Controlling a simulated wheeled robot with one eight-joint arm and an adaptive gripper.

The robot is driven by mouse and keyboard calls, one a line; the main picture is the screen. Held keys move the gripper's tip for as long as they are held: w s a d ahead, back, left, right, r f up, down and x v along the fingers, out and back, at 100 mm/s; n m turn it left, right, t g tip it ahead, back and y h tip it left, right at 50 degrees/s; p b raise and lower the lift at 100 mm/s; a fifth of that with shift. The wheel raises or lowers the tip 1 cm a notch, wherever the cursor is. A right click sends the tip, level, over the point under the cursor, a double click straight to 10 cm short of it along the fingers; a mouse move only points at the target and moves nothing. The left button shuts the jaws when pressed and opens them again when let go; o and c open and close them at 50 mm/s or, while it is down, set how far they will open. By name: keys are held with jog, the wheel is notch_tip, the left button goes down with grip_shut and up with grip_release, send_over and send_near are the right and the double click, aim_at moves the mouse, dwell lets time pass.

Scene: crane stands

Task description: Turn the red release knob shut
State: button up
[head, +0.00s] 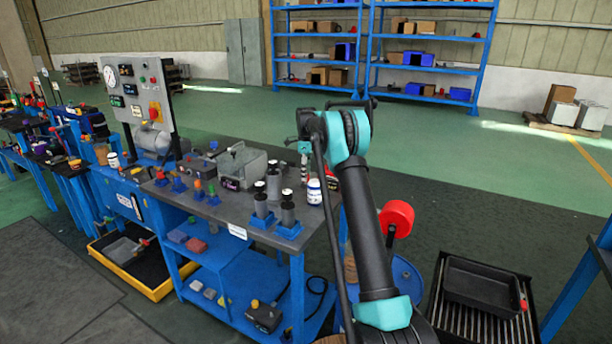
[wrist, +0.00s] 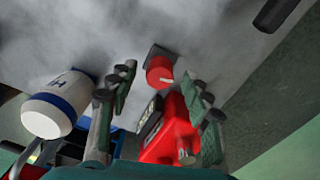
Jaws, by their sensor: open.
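In the wrist view a red knob (wrist: 159,72) with a pale mark sits on a dark square base on the grey bench top. A larger red body (wrist: 172,132) with a dark label is nearer the camera, between my fingers. My gripper (wrist: 164,80) is open. One finger is left of the red parts and one is right, with the knob near the gap between the tips. I cannot tell whether the fingers touch anything. In the head view my gripper (head: 304,168) points down over the bench's right end; the knob is hidden there, and only a bit of red (head: 331,182) shows behind my arm.
A white and blue bottle (wrist: 48,112) stands left of my gripper; it also shows in the head view (head: 314,192). Dark cylinders on blue bases (head: 288,216) are further left on the bench (head: 215,209). A red disc (head: 397,217) is right of my arm.

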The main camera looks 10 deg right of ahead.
jog(key=shift+f, duration=0.45)
grip_shut()
